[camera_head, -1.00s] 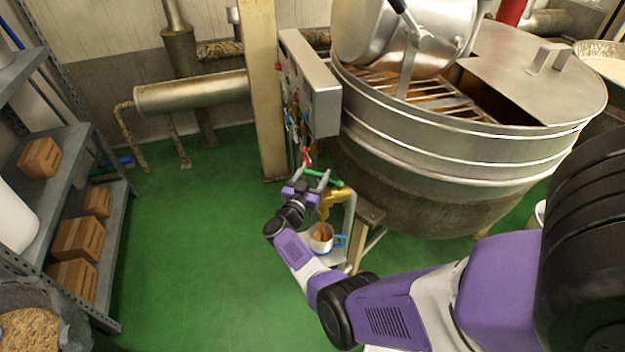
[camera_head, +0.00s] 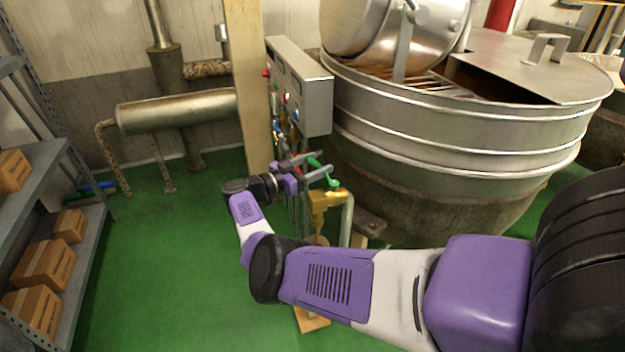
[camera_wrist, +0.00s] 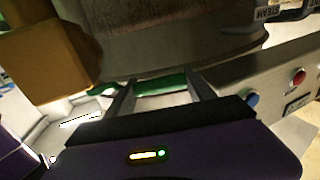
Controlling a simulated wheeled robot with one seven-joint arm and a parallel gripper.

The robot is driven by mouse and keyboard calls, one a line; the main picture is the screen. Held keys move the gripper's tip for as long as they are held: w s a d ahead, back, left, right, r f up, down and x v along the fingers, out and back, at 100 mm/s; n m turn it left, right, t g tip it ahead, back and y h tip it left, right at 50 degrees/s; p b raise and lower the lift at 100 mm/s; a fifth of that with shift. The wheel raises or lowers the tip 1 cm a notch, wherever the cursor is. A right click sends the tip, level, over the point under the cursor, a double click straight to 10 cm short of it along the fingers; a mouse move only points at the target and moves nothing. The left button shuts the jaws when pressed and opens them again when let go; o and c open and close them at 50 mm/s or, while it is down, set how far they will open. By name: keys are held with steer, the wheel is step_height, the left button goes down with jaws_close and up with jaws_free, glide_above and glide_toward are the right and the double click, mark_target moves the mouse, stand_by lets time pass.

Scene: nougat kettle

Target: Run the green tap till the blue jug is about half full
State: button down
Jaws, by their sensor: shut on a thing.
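The green tap handle (camera_head: 331,181) sits on a brass tap (camera_head: 326,198) at the kettle's lower side. My gripper (camera_head: 318,165) is shut on the handle. In the wrist view the green handle (camera_wrist: 163,86) lies between the two fingers (camera_wrist: 160,95), with a brass-coloured block of the tap (camera_wrist: 48,58) at upper left. The blue jug is hidden behind my arm in the head view, so its fill level cannot be read. A brownish patch shows just below the spout; I cannot tell whether it is flow or jug contents.
The large steel kettle (camera_head: 440,150) stands right of the tap. A control box (camera_head: 303,95) with buttons is above, beside a cream post (camera_head: 247,80). A shelf with cardboard boxes (camera_head: 45,265) is at left. Green floor (camera_head: 170,270) between is clear.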

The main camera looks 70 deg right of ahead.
steer(key=m+g+y+b, duration=0.1)
steer(key=b, duration=0.2)
steer(key=s+d+m+g+y+b, duration=0.1)
steer(key=b, duration=0.3)
steer(key=d+m+g+y+b, duration=0.1)
steer(key=b, duration=0.3)
steer(key=shift+s+f+g, duration=0.3)
steer(key=shift+g, duration=0.1)
steer(key=shift+s+r+b, duration=0.15)
steer(key=shift+r+b, duration=0.1)
steer(key=shift+b, duration=0.2)
steer(key=shift+c, duration=1.6)
jaws_free()
steer(key=shift+d, duration=0.1)
steer(key=shift+b+v, duration=2.05)
steer(key=shift+v, duration=1.9)
steer(key=shift+d+r, duration=0.1)
